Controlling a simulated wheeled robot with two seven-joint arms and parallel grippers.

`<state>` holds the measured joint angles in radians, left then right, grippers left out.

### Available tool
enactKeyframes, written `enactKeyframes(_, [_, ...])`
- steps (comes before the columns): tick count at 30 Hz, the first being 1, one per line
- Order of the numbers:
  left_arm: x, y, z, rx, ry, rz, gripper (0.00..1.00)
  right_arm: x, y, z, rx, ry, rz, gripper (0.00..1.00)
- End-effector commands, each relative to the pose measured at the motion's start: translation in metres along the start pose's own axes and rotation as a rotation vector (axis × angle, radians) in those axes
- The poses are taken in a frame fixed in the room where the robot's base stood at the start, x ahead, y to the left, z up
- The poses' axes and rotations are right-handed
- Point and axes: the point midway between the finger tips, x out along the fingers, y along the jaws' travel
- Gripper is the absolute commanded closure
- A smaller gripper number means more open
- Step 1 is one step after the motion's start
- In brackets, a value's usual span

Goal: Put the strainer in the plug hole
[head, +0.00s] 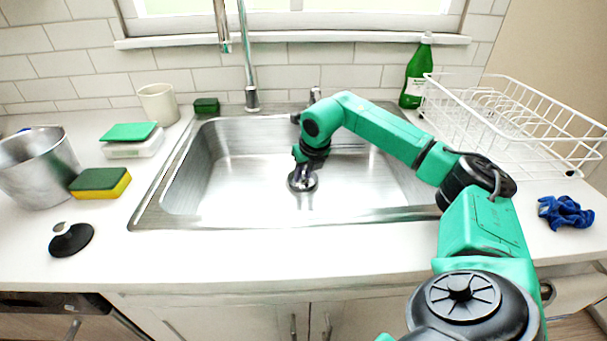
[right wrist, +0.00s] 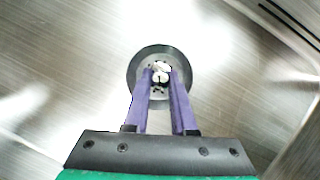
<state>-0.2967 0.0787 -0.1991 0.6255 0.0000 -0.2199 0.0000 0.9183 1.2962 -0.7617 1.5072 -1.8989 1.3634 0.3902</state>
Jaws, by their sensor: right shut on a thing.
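My right gripper (head: 305,177) reaches down into the steel sink (head: 230,165), close over the plug hole (head: 303,188) in its floor. In the right wrist view its two purple fingers (right wrist: 161,82) are shut on the small pale knob of the strainer (right wrist: 160,66). A dark round ring (right wrist: 136,70) surrounds the fingertips there. The strainer appears at the hole, but I cannot tell whether it is seated or just above it. The fingers hide part of it. My left gripper is not in view.
A black stopper (head: 71,240), a yellow-green sponge (head: 100,182), a metal pot (head: 38,165) and a cream cup (head: 158,103) stand left of the sink. The tap (head: 250,70) rises behind. A white dish rack (head: 510,125) and blue cloth (head: 565,212) are on the right.

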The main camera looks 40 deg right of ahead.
Motion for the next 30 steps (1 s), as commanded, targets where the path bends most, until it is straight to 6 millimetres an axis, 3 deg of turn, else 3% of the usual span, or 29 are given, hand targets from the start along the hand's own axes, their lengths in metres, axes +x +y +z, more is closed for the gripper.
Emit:
enactKeyframes(8, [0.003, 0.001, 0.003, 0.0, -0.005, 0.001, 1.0, 0.003, 0.0, -0.001, 0.0, -0.001, 0.0, 1.0])
enactKeyframes(9, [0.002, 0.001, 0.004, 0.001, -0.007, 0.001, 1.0, 0.002, 0.0, -0.001, 0.0, -0.001, 0.0, 0.64])
enactKeyframes(11, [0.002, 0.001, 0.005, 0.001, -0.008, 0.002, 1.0, 0.002, 0.0, -0.001, 0.0, -0.001, 0.0, 0.46])
enactKeyframes(18, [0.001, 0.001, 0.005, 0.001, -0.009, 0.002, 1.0, 0.001, 0.0, 0.0, 0.0, -0.001, 0.0, 0.46])
enactKeyframes(22, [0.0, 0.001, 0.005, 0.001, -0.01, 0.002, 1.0, -0.011, 0.0, 0.002, -0.001, -0.003, 0.0, 0.46])
enactKeyframes(30, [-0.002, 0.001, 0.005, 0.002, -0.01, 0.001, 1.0, -0.083, 0.0, 0.002, 0.0, -0.005, 0.0, 0.46])
